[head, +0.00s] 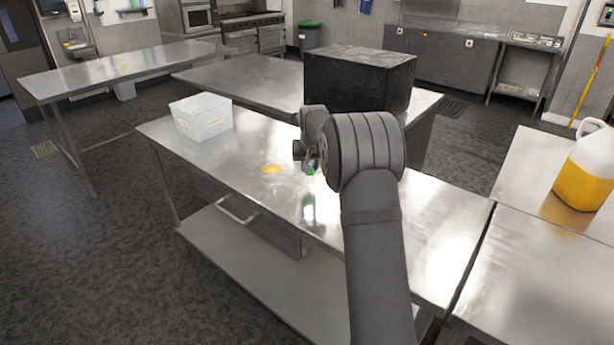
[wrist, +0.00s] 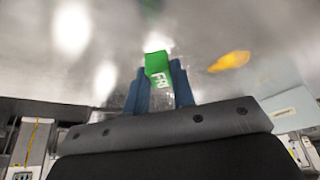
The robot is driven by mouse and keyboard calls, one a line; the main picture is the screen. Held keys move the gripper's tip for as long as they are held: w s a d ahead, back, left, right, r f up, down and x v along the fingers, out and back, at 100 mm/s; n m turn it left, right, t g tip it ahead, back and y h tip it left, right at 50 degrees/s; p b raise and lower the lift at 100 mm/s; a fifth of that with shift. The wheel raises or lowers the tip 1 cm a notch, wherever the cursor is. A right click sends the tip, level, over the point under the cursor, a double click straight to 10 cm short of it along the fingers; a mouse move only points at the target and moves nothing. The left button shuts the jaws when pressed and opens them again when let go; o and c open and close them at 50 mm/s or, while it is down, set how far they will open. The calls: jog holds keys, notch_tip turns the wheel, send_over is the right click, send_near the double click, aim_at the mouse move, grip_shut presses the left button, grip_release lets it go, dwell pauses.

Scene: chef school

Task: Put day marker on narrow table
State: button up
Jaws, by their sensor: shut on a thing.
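The day marker (wrist: 158,66) is a small green block with white letters that read "FRI". It sits between the two blue fingers of my gripper (wrist: 160,85) in the wrist view. In the head view my gripper (head: 312,164) is above the steel table (head: 430,235) and largely hidden by my own arm; a bit of green shows at its tip. My gripper is shut on the marker. I cannot tell whether the marker touches the tabletop. Which of the steel tables is the narrow one is not clear.
A yellow-orange patch (head: 271,169) lies on the tabletop to the left of my gripper. A white translucent bin (head: 201,117) stands at the table's far left. A large dark box (head: 358,80) stands behind. A jug of yellow liquid (head: 586,170) stands on the right-hand table.

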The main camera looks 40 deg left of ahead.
aim_at(308, 175)
jog(key=shift+s+a+f, duration=0.1)
jog(key=shift+a+f, duration=0.25)
jog(key=shift+f, duration=1.85)
jog(key=shift+f, duration=0.1)
jog(key=o, duration=1)
jog(key=shift+r, duration=0.35)
jog(key=v, duration=1.1)
jog(key=shift+s+d+r, duration=0.1)
jog(key=shift+d+r, duration=0.05)
jog(key=shift+r, duration=0.05)
